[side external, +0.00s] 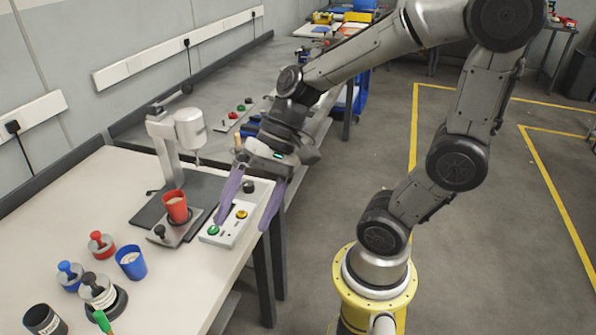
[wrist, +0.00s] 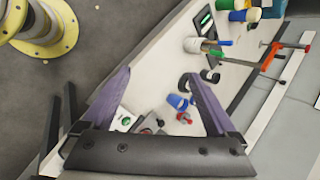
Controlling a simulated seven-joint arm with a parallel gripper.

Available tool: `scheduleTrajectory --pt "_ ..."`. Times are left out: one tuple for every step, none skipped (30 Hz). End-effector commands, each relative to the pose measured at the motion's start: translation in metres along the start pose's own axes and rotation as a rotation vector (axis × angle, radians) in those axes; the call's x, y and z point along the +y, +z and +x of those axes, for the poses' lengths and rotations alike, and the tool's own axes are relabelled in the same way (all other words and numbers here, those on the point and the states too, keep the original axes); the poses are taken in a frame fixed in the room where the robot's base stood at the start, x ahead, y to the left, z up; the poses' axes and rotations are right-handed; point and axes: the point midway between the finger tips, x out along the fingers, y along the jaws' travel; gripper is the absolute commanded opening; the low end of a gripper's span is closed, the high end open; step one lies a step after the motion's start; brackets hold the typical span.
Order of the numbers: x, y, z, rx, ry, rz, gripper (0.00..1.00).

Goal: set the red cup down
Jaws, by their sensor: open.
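The red cup (side external: 176,206) stands upright on a small grey plate under the head of a bench press (side external: 188,130) in the side view. The fingers also show in the wrist view (wrist: 155,78).
The button box (side external: 229,226) has green and yellow buttons. A blue cup (side external: 131,263), a red-topped weight (side external: 101,244), a blue-topped weight (side external: 69,275) and a dark cup (side external: 45,319) stand at the bench's left. The bench's front edge lies beside my gripper.

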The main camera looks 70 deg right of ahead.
Motion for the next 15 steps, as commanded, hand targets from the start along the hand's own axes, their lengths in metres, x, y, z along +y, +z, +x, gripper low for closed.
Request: scheduleTrajectory --pt "0.009 0.009 -0.011 0.048 0.058 -0.136 0.93" --pt "0.016 0.012 -0.017 0.077 0.097 -0.212 0.93" --pt "0.025 0.014 -0.025 0.119 0.148 -0.310 0.93" --pt "0.031 0.015 -0.032 0.151 0.185 -0.378 0.93" --pt "0.036 0.015 -0.039 0.183 0.220 -0.445 0.93" --pt "0.043 0.015 -0.047 0.223 0.264 -0.525 0.93" --pt "0.047 0.014 -0.054 0.253 0.294 -0.578 0.93" --pt "0.050 0.013 -0.060 0.282 0.322 -0.627 0.93" --pt "0.054 0.011 -0.067 0.315 0.355 -0.683 0.93" --pt "0.057 0.010 -0.072 0.338 0.376 -0.718 0.93" --pt "0.059 0.009 -0.077 0.359 0.394 -0.748 0.93" --pt "0.060 0.008 -0.082 0.380 0.415 -0.781 0.93" --pt "0.062 0.007 -0.085 0.393 0.427 -0.799 0.93" --pt "0.063 0.006 -0.087 0.404 0.437 -0.814 0.93" --pt "0.064 0.006 -0.089 0.413 0.447 -0.827 0.93"
